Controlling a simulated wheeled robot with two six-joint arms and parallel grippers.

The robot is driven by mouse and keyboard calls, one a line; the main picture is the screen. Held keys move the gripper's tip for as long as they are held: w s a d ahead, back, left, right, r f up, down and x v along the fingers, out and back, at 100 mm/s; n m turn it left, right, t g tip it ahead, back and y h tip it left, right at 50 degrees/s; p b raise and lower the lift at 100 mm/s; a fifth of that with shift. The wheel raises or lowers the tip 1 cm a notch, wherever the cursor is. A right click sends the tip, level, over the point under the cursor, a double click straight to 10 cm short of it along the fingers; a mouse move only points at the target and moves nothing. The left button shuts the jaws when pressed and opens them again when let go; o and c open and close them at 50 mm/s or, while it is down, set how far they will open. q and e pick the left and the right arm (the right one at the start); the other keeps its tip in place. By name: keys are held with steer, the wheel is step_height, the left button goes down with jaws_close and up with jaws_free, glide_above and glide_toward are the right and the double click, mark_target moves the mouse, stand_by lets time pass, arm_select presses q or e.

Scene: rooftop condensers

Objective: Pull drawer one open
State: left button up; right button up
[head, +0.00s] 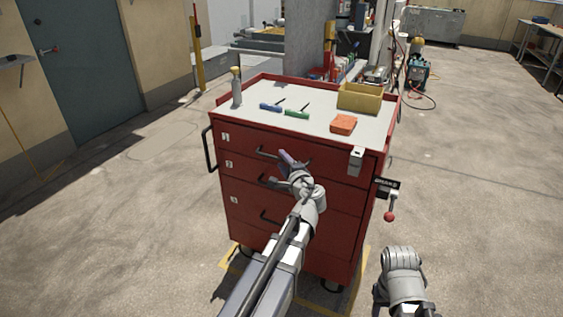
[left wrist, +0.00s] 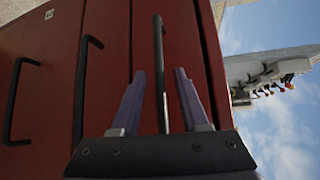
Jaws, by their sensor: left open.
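Drawer one (head: 244,142) is the top red drawer of the cart, marked with a white "1" label. Its front looks flush with the cart in the head view. Its dark bar handle (head: 265,152) is partly behind my left gripper (head: 284,158), which has purple fingers. In the left wrist view, the fingers of the left gripper (left wrist: 158,95) are apart. The handle (left wrist: 158,45) stands between them, and I cannot tell if either finger touches it. Part of my right arm shows at the lower right of the head view, but its fingers do not show.
Lower drawers (head: 243,209) have similar handles. On the cart top (head: 260,92) are a grey bottle (head: 237,90), blue and green screwdrivers, an orange block (head: 343,124) and a yellow bin (head: 360,99). A red-knobbed lever (head: 390,214) sticks out at the right side. The floor around is open.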

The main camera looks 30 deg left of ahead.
arm_select(q)
steer(key=shift+w+a+f, duration=0.1)
steer(key=shift+w+a, duration=0.4)
steer(key=shift+a, duration=0.05)
steer(key=shift+c, duration=0.3)
jaws_close()
stand_by(0.8)
